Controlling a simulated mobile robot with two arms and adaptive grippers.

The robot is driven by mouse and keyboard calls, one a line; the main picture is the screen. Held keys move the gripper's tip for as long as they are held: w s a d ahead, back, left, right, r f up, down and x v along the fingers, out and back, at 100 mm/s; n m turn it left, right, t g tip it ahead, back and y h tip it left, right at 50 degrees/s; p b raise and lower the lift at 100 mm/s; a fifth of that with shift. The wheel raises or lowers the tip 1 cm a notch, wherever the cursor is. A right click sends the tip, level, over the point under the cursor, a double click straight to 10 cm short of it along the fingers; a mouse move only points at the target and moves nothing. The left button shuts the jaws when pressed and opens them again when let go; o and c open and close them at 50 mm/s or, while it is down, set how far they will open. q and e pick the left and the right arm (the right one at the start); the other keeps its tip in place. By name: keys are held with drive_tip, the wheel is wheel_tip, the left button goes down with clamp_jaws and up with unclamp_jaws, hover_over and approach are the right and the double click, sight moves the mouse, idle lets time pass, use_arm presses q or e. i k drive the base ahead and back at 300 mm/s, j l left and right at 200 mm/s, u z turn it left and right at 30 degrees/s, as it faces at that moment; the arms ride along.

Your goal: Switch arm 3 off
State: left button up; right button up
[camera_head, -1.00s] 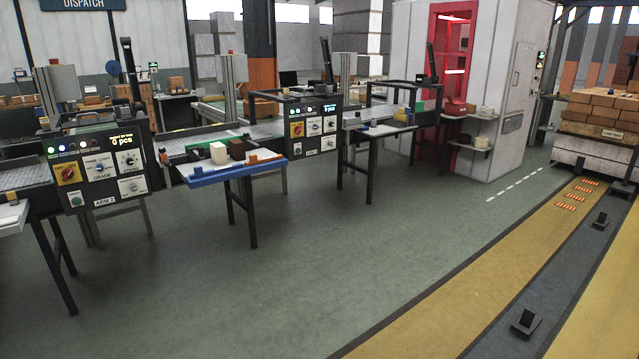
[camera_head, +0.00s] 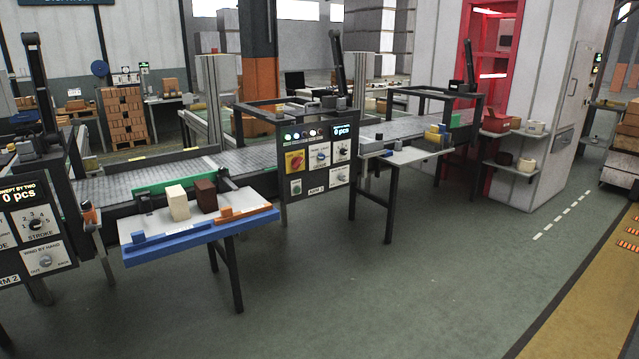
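The arm 3 control panel (camera_head: 318,160) is a dark box at mid-picture, labelled ARM 3 at its bottom edge. It has a row of small lamps along the top, some lit green, and a display reading 0 pcs (camera_head: 343,131). A red rotary switch on a yellow plate (camera_head: 295,161) is at its upper left, with a green button (camera_head: 296,187) below it. White dial plates (camera_head: 320,155) fill the rest. The switch's exact setting is too small to tell. Neither of my grippers is in view.
A white table with a blue front edge (camera_head: 200,236) holds a cream block (camera_head: 177,203) and a brown block (camera_head: 206,196), left of the panel. The arm 2 panel (camera_head: 32,225) is at far left. A white shelf table (camera_head: 408,156) stands right. Green floor (camera_head: 420,270) is clear in front.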

sight(297, 162)
drive_tip(key=i+u, duration=0.15)
drive_tip(key=i, duration=0.3)
drive_tip(key=i+l+u, duration=0.1)
drive_tip(key=i, duration=0.4)
drive_tip(key=i+u, duration=0.15)
drive_tip(key=i, duration=0.7)
